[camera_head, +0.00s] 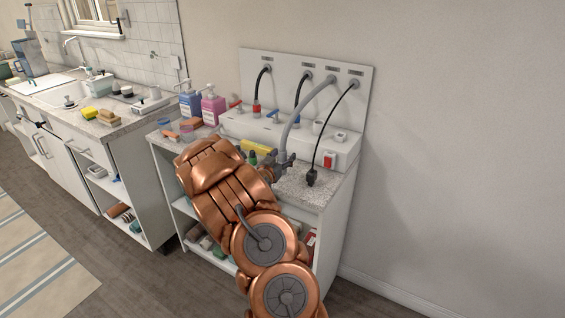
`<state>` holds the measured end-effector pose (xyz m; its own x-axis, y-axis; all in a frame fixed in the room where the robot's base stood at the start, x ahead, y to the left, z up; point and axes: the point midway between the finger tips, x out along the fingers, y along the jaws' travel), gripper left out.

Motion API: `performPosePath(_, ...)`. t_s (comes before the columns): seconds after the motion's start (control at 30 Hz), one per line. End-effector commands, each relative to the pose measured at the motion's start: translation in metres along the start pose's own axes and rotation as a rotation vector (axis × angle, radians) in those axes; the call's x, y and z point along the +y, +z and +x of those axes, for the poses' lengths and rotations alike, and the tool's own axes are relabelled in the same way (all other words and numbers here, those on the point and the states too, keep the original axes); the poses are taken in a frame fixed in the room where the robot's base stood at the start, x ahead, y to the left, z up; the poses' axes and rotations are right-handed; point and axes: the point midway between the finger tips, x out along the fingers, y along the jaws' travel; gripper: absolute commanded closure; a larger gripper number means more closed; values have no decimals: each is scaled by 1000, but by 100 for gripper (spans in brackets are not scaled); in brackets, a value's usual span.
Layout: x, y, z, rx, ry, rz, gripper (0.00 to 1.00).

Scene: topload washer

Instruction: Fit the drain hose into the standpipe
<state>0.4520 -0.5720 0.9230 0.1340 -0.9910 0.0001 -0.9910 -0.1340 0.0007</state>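The grey drain hose (308,98) comes out of the upright white back panel (357,108) and arcs down to the left. My gripper (281,161) is at the hose's lower end above the speckled counter, with its grey fingers closed around it. The gripper is small here and my copper arm covers part of the counter in front. A short white round opening (318,127), which may be the standpipe, stands on the white ledge right of the hose. The hose end is apart from it.
A black hose with a red fitting (256,108), a second black hose (299,93) and a thin black plugged cable (329,126) hang from the panel. A red switch (329,159) is on the ledge front. Blue (190,104) and pink (213,106) bottles stand left.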

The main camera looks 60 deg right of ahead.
Motion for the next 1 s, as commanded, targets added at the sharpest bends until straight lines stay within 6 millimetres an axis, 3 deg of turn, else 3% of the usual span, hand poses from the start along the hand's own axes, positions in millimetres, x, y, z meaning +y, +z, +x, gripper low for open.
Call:
performPosePath(0.07,0,0,0,0,0,0,46)
performPosePath(0.57,0,0,0,0,-1,1,99)
performPosePath(1.0,-1,-5,0,2,-1,2,100)
